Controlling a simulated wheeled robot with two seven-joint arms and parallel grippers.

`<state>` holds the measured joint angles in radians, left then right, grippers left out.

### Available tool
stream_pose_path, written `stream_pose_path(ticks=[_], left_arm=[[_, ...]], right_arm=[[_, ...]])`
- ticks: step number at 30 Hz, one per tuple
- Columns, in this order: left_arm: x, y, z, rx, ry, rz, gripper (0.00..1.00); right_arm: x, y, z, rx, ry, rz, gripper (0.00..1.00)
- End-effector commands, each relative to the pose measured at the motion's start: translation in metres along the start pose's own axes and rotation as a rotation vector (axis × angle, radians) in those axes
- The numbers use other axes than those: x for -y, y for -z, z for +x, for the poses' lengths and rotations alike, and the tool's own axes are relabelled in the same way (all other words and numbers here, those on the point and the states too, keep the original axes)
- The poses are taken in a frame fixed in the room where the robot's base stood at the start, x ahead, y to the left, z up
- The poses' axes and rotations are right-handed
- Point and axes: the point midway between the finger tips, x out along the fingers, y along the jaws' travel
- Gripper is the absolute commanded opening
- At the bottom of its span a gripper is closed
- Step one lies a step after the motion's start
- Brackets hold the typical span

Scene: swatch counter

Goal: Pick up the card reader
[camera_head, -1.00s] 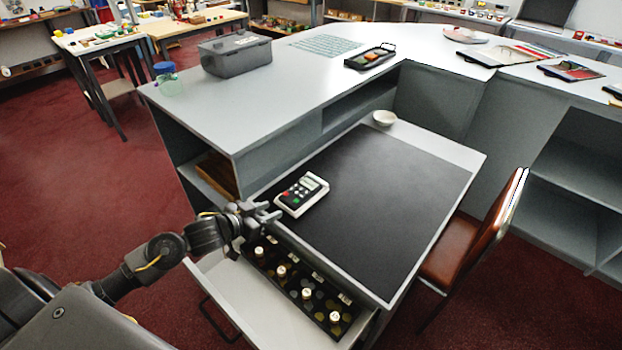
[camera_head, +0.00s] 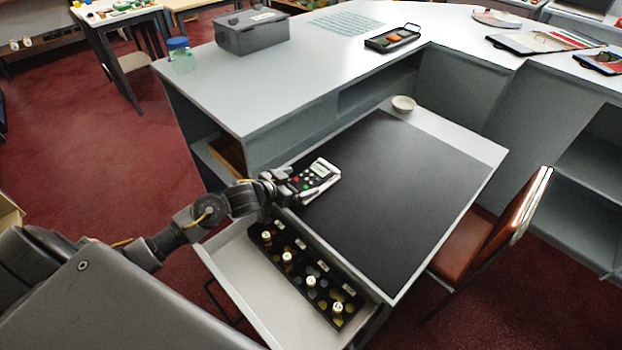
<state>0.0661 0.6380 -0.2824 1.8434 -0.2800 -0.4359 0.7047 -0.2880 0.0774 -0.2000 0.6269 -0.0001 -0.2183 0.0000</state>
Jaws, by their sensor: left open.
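The card reader (camera_head: 319,172) is a small white device with a dark face, a screen and red and green keys. It lies at the left edge of the black desk mat (camera_head: 400,190) on the lower desk. My left gripper (camera_head: 296,186) is open and reaches in from the left at the reader's near-left end. Its fingers overlap the reader in the picture, and I cannot tell whether they touch it. My right gripper is not in view.
Below the desk's near edge, an open drawer (camera_head: 232,262) holds a black tray with several bottles or stamps and coins. A small bowl (camera_head: 403,103) stands at the desk's back. A brown chair (camera_head: 490,235) is at the right. A grey box (camera_head: 252,35) and a jar stand on the counter.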

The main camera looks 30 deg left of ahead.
Motion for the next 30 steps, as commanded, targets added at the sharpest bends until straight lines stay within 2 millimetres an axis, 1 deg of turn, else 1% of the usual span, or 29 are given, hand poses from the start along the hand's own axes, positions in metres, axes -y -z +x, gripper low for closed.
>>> stream_pose_path(ticks=[4, 10, 14, 19, 20, 30], left_arm=[[0.003, -0.002, 0.018, 0.000, 0.001, -0.002, 0.93], [0.005, -0.004, 0.045, -0.002, 0.000, -0.002, 0.93], [0.004, -0.005, 0.050, 0.000, 0.000, -0.001, 0.93], [0.004, -0.005, 0.050, 0.000, 0.000, 0.000, 0.93], [0.004, -0.005, 0.050, 0.000, 0.000, 0.000, 0.91], [0.004, -0.005, 0.050, 0.000, 0.000, 0.000, 0.47]], right_arm=[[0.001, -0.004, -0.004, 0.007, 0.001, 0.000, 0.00], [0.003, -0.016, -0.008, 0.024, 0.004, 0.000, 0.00], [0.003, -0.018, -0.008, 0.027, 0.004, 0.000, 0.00], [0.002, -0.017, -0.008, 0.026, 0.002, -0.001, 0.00], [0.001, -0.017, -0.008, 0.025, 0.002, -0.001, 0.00], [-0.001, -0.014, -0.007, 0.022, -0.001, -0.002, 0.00]])
